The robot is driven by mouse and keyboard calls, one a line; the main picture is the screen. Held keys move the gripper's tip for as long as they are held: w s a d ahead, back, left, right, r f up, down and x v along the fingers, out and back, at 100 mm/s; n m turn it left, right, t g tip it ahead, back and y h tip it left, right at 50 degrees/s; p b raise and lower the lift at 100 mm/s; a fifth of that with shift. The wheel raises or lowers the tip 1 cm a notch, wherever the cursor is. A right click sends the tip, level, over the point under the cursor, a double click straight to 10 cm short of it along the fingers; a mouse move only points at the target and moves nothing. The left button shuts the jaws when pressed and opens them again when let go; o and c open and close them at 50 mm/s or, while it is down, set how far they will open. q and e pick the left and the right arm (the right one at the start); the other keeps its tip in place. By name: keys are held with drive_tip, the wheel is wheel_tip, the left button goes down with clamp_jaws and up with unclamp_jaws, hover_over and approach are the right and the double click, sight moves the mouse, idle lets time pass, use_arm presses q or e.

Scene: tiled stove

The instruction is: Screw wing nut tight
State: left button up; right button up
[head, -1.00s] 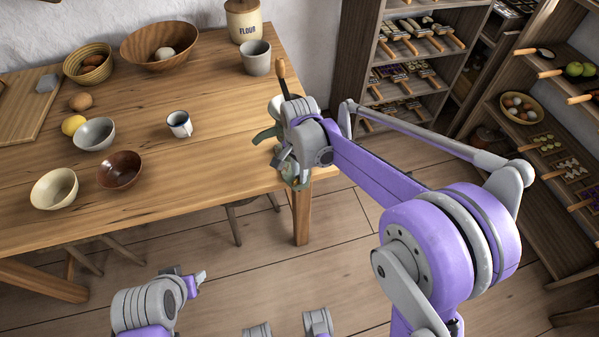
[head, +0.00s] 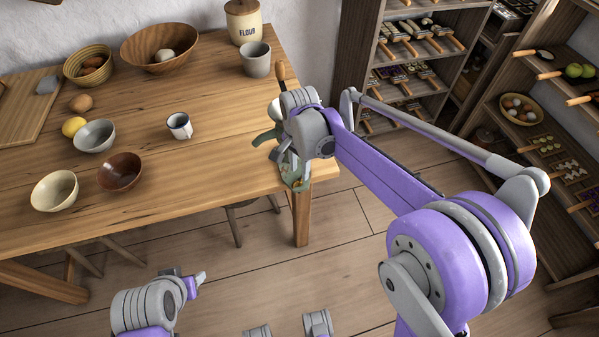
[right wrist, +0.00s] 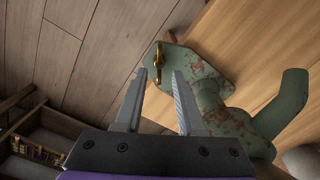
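The brass wing nut (right wrist: 157,61) shows in the right wrist view at the end of a worn green metal body (right wrist: 210,80) at the table's edge. My right gripper (right wrist: 160,76) is open; its fingers are apart with nothing between them, and the wing nut appears just beyond the fingertips. In the head view the green body (head: 291,178) is partly hidden by my right wrist, and the wing nut is not visible there. My left gripper (head: 197,284) is low at the left, away from the table; its fingers are too small to read.
A wooden handle (head: 281,74) rises behind my right wrist. Shelves (head: 410,90) stand at the right. The floor in front of the table is open.

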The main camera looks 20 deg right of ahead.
sight(300, 177)
wheel_tip(300, 177, up, 8)
drive_tip(key=shift+f+p, duration=0.25)
drive_tip(key=shift+p, duration=0.1)
